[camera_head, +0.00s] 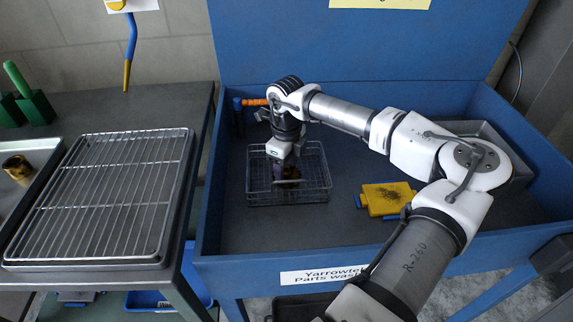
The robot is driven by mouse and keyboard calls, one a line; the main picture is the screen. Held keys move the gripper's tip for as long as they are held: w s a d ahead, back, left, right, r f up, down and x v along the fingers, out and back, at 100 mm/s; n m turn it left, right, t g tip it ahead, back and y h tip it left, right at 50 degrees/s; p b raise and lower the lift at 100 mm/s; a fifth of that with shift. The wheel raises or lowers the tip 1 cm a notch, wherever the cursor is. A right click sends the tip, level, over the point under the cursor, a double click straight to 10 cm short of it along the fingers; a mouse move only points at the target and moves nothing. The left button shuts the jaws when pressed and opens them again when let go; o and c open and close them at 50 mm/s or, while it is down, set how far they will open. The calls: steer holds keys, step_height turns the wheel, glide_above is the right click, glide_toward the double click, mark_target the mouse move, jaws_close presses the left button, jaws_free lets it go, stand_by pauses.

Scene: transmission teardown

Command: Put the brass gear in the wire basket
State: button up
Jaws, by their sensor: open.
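The wire basket (317,181) stands on the floor of the blue parts washer. My gripper (283,178) points down into the basket and is open. A small dark brownish part (292,172), likely the brass gear, is inside the basket right at the fingers. The fingers and the wire mesh partly hide it. Whether the fingers touch it cannot be told from here.
The blue washer's front wall (250,262) and tall back panel bound the basin. A yellow brush-like block (386,198) lies to the right of the basket. At left, a wire rack (105,195) sits on a bench, beside a tray with a brass cylindrical part (17,169).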

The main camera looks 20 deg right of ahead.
mark_target(287, 169)
step_height(287, 169, up, 12)
steer(key=b, duration=0.1)
